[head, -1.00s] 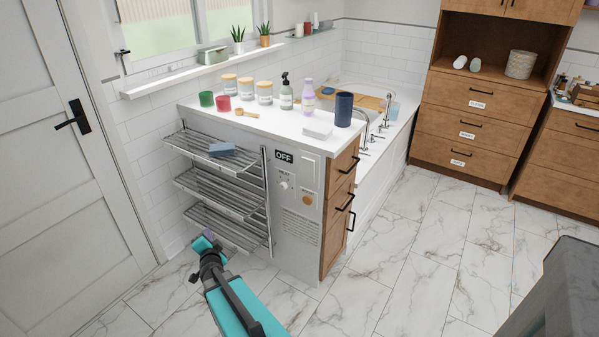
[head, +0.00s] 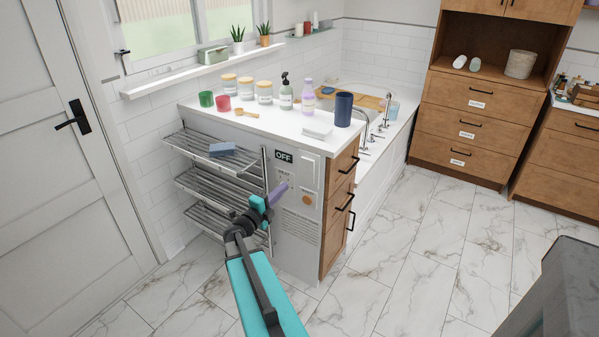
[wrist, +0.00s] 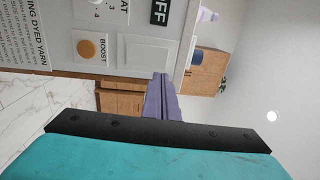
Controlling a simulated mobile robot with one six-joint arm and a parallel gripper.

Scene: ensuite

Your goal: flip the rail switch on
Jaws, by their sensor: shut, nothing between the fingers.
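The control panel on the end of the white-topped cabinet carries a black OFF sign (head: 284,156), which also shows in the wrist view (wrist: 159,12). Beside the sign is a blank white rectangular switch plate (head: 309,170), seen in the wrist view (wrist: 145,53) just beyond my fingers. An orange BOOST button (head: 306,200) sits below the plate. My gripper (head: 281,188) has purple fingers, shut and empty, raised in front of the panel. They hide the dial in the head view. In the wrist view the fingertips (wrist: 159,78) appear near the plate's edge; contact cannot be told.
A metal towel rack (head: 215,185) with a blue cloth (head: 221,149) stands left of the panel. Jars, bottles and a navy cup (head: 344,108) stand on the white countertop (head: 262,122). Wooden drawers (head: 340,205) are to the right. The marble floor in front is clear.

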